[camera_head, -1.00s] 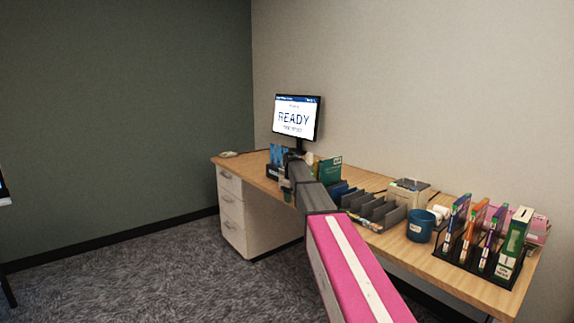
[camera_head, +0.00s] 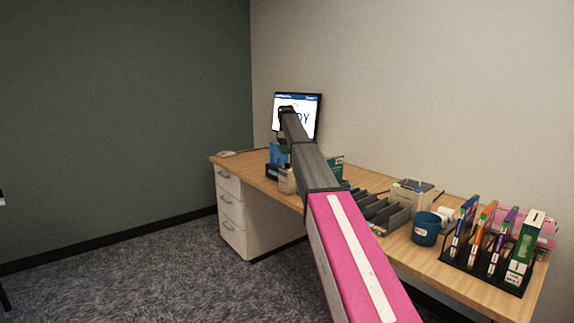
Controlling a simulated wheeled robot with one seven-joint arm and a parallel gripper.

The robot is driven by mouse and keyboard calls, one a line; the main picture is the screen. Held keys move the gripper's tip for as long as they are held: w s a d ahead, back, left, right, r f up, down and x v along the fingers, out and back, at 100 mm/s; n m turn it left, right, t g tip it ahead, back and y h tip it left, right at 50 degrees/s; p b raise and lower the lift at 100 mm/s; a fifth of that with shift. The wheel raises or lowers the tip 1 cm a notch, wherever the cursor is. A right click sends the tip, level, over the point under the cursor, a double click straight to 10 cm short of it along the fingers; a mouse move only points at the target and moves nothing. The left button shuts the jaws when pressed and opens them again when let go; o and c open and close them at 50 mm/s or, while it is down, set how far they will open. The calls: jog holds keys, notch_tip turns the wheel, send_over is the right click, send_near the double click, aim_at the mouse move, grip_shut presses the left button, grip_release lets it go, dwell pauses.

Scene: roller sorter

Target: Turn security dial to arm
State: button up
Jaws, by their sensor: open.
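I cannot make out a security dial in this view. My arm reaches away over the desk (camera_head: 400,238), its far end raised in front of the monitor (camera_head: 311,100). My gripper (camera_head: 282,137) is small and dark at that end, in front of the lower left of the screen. It is open, and I see nothing held in it. My arm hides part of the screen and part of the desk behind it.
A small pale device (camera_head: 227,153) lies at the desk's far left corner, above the white drawers (camera_head: 230,212). A blue bin (camera_head: 425,229), grey dividers (camera_head: 390,217) and a black rack (camera_head: 486,266) of bright packages stand on the right. The carpet (camera_head: 130,275) at left is clear.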

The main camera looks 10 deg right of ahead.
aim_at(287, 166)
notch_tip(287, 166, down, 8)
jog(key=shift+w+d+r, duration=0.1)
jog(key=shift+w+r, duration=0.05)
jog(key=shift+r, duration=0.05)
jog(key=c, duration=0.9)
